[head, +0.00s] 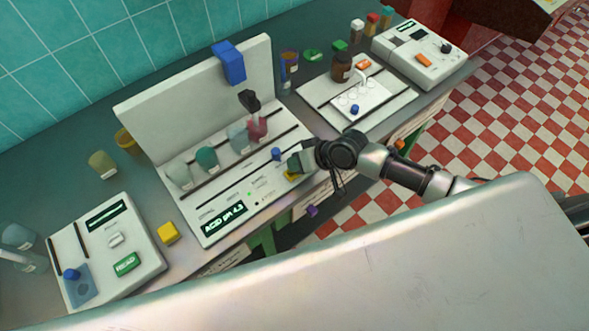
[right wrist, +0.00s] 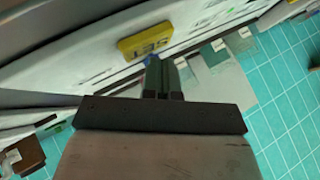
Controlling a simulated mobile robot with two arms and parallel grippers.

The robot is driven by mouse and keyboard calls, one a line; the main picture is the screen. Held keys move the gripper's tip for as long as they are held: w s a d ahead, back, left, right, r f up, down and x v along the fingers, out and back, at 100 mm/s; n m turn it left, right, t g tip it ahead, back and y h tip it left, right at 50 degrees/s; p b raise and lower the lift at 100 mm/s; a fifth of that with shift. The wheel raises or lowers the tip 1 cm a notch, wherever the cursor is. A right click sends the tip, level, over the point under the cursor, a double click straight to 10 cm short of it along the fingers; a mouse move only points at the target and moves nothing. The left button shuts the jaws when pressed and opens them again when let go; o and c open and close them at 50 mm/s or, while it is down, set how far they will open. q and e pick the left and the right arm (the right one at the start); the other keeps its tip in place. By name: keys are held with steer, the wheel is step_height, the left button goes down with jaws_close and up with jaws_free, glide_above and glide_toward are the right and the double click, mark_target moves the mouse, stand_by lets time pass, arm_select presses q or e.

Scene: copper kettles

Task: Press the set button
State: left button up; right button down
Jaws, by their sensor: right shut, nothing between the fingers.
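The yellow set button (right wrist: 145,42), lettered SET, sits on the white front panel of the pH station (head: 213,234). In the head view only a small yellow part of the button (head: 292,177) shows beside my right gripper (head: 294,163), which hides the rest. In the right wrist view the shut, empty fingers of my right gripper (right wrist: 155,64) end close beside the button, just below and right of it. I cannot tell whether they touch it. The station's display (head: 225,217) reads "ACID pH 4.3". My left gripper is not in view.
Several beakers (head: 207,158) stand along the station, with a blue knob (head: 276,154) near my right gripper. A white device with a green READ button (head: 126,264) is at the left. A brown bottle (head: 341,67) stands behind.

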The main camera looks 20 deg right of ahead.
steer(key=shift+f+b, duration=0.3)
steer(key=shift+f, duration=0.2)
stand_by(0.6)
steer(key=shift+r+p, duration=0.9)
steer(key=shift+r, duration=0.15)
step_height(320, 180, up, 5)
steer(key=p, duration=0.5)
stand_by(0.4)
